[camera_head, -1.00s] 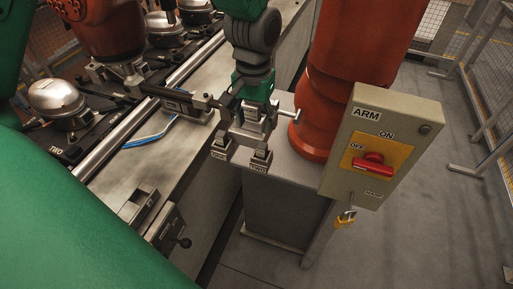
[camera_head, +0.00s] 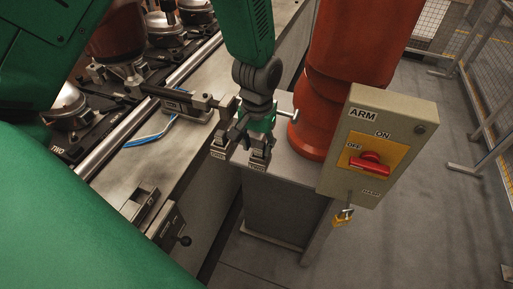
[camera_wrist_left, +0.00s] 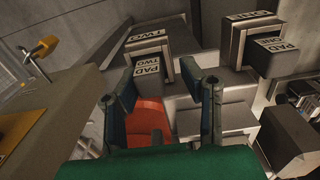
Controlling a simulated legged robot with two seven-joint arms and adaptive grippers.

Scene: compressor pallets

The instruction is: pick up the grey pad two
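Grey pad two (camera_wrist_left: 149,66), labelled PAD TWO, sits in a metal holder (camera_wrist_left: 165,42) marked TWO in the left wrist view. In the head view the right-hand holder (camera_head: 257,162) stands at the front edge of the grey pedestal, its pad largely hidden by the gripper. My left gripper (camera_head: 257,129) is just above and behind that holder. In the wrist view the left gripper (camera_wrist_left: 163,97) shows its two fingers spread wide, with nothing held between them. Pad two lies beyond the fingertips, apart from them. My right gripper is not in view.
A grey ARM switch box (camera_head: 378,150) with a red handle and an orange column (camera_head: 345,80) stand right of the gripper. A clamp (camera_head: 190,100) lies to its left.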

